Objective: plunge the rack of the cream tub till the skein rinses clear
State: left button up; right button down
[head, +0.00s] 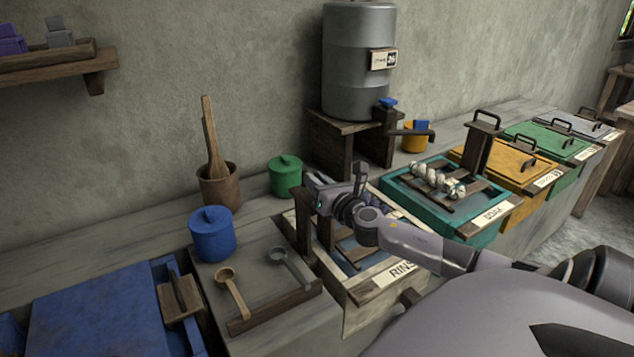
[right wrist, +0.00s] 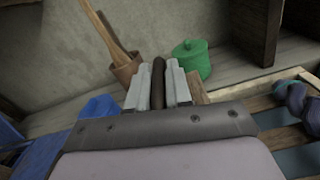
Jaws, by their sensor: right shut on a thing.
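The cream tub (head: 375,283), with a label reading "RINS…", stands in the bench front, partly hidden by my right arm. A dark wooden upright of its rack (head: 303,228) rises at the tub's left side. My right gripper (head: 318,195) is over the tub. In the right wrist view its fingers (right wrist: 158,88) are shut around the rack's dark round handle (right wrist: 158,82). A dark bluish skein (right wrist: 296,97) shows at the right edge of that view, over wooden slats. Its colour in the water cannot be told. My left gripper is not in view.
The teal tub (head: 490,235) with pale skeins stands to the right, then lidded orange (head: 515,172) and green (head: 560,143) tubs. A metal tank (head: 358,70) with a tap stands behind. A blue pot (head: 211,235), a green pot (head: 285,177) and scoops lie left.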

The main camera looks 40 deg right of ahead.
jog(key=c, duration=1.1)
grip_release()
jog(key=shift+w+a+r, duration=0.1)
jog(key=shift+a, duration=0.25)
jog(key=shift+d, duration=0.15)
jog(key=shift+s, duration=0.3)
jog(key=shift+v, duration=3.3)
